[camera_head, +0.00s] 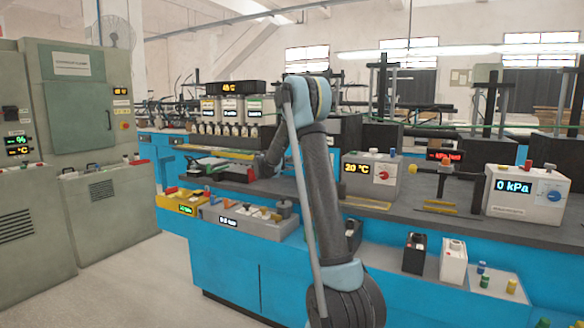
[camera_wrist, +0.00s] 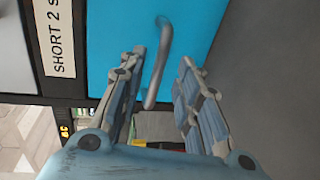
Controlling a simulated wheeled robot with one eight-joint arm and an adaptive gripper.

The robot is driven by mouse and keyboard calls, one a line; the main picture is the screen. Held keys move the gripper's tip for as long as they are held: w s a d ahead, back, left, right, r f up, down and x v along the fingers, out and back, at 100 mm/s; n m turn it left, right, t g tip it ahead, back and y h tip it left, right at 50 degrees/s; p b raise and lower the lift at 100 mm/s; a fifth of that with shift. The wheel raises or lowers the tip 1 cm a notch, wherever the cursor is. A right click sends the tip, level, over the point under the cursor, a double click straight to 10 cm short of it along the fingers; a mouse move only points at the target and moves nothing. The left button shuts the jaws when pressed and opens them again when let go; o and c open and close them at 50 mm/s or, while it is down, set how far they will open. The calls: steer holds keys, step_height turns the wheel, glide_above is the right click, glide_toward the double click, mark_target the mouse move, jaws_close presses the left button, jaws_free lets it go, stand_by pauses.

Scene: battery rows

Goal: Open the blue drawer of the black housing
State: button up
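The blue drawer front (camera_wrist: 118,40) fills the upper middle of the wrist view. A grey bar handle (camera_wrist: 160,65) stands out from it. The black housing (camera_wrist: 80,45) shows as a dark edge beside the drawer front. My gripper (camera_wrist: 163,56) is open, with one finger on each side of the handle. The handle lies between the fingers, with gaps visible to both. The drawer looks shut, but its depth is hard to judge here. In the head view my arm hides the gripper and drawer.
A label reading "SHORT 2 S" (camera_wrist: 54,38) is beside the drawer. In the head view, a grey box with a yellow display (camera_head: 370,178) stands on the bench right of my arm. Low trays (camera_head: 250,222) line the bench front. The floor at the left is clear.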

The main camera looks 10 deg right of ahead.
steer(key=shift+x, duration=2.05)
jaws_close()
